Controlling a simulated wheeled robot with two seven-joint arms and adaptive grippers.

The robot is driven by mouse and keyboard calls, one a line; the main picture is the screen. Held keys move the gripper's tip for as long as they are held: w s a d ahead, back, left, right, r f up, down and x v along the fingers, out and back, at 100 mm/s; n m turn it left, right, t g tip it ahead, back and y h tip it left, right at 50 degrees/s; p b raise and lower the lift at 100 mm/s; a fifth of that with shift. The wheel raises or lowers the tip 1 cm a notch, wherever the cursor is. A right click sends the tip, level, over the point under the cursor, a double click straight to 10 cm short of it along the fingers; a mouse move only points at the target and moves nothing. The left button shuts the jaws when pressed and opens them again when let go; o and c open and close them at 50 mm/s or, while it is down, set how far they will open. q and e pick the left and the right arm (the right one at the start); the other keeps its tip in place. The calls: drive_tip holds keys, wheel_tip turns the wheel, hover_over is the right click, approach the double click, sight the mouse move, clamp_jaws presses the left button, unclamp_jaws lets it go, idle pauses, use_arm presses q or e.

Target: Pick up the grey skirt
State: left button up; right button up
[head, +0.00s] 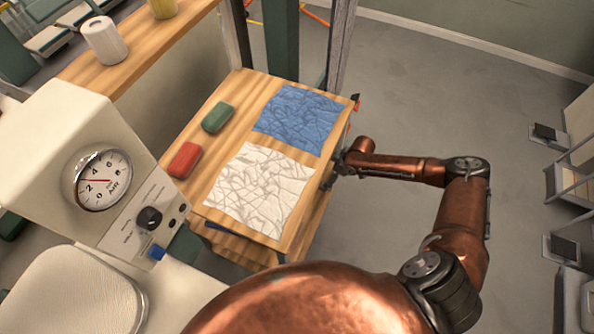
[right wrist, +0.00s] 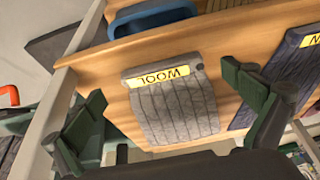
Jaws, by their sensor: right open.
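The grey skirt (right wrist: 175,105) shows in the right wrist view as a pleated grey garment with a yellow label reading WOOL, upside down in the picture. It lies against a light wooden surface. My right gripper (right wrist: 165,88) is open, its green fingers apart to the left and right of the skirt in that view, with nothing seen between them touching it. In the head view my right gripper (head: 338,170) is at the right side of the wooden table, partly hidden by its arm. I cannot make out the skirt in the head view. My left gripper is not in view.
A dark blue garment (right wrist: 283,75) with a yellow label is right of the skirt; a blue tray-like thing (right wrist: 150,17) is above it. On the table (head: 232,158) are a white cloth (head: 260,190), blue cloth (head: 298,118), red block (head: 184,160) and green block (head: 217,117).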

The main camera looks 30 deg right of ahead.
sight(323, 181)
drive_tip(key=b+x, duration=0.1)
drive_tip(key=x, duration=0.3)
drive_tip(key=shift+w+f+b, duration=0.1)
drive_tip(key=shift+f+b, duration=0.2)
drive_tip(key=shift+b, duration=0.05)
drive_tip(key=shift+w+f, duration=0.1)
drive_tip(key=shift+f, duration=0.05)
drive_tip(key=shift+a, duration=0.1)
drive_tip(key=c, duration=0.4)
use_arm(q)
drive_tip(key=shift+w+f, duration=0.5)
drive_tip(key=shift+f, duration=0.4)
use_arm(e)
drive_tip(key=c, duration=0.5)
